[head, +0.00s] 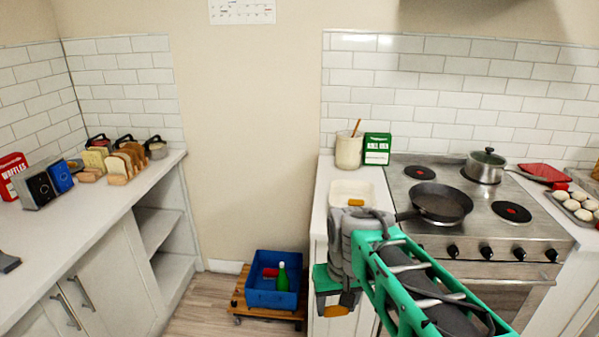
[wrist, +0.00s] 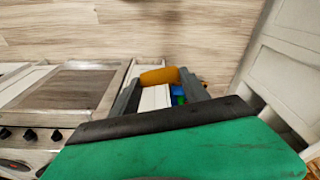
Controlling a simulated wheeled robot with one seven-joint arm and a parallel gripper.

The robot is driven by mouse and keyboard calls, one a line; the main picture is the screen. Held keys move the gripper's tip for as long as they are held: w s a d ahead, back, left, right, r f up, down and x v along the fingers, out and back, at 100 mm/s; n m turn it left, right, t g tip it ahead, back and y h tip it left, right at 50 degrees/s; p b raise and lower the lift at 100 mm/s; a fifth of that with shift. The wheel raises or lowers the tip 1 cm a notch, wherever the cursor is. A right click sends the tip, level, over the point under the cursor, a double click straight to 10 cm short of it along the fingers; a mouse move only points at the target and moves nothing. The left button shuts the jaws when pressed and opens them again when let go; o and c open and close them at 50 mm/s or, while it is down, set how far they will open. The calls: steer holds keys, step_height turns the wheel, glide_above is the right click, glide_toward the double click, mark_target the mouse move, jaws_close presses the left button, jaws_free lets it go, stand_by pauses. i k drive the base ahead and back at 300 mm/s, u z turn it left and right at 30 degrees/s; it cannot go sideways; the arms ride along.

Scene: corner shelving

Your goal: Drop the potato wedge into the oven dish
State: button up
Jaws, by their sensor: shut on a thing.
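My gripper (head: 336,300) hangs low in front of the counter cabinet, left of the stove. It is shut on an orange potato wedge (head: 337,311). In the wrist view the potato wedge (wrist: 158,76) lies across the tips of the two dark fingers. The oven dish (head: 337,190) is a cream, shallow dish on the counter left of the stove, behind and above my gripper in the head view. Another orange piece (head: 355,202) shows at its near side. My arm hides the area just in front of the dish. The dish cannot be made out in the wrist view.
A frying pan (head: 441,203) and a lidded pot (head: 485,165) stand on the stove. A utensil crock (head: 349,150) and green box (head: 377,149) stand behind the dish. A blue crate (head: 272,293) with a green bottle sits on a wooden dolly on the floor.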

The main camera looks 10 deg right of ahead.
mark_target(346, 198)
steer(key=u, duration=0.95)
steer(key=i, duration=1.3)
steer(key=z, duration=1)
steer(key=i, duration=0.7)
steer(key=z, duration=0.7)
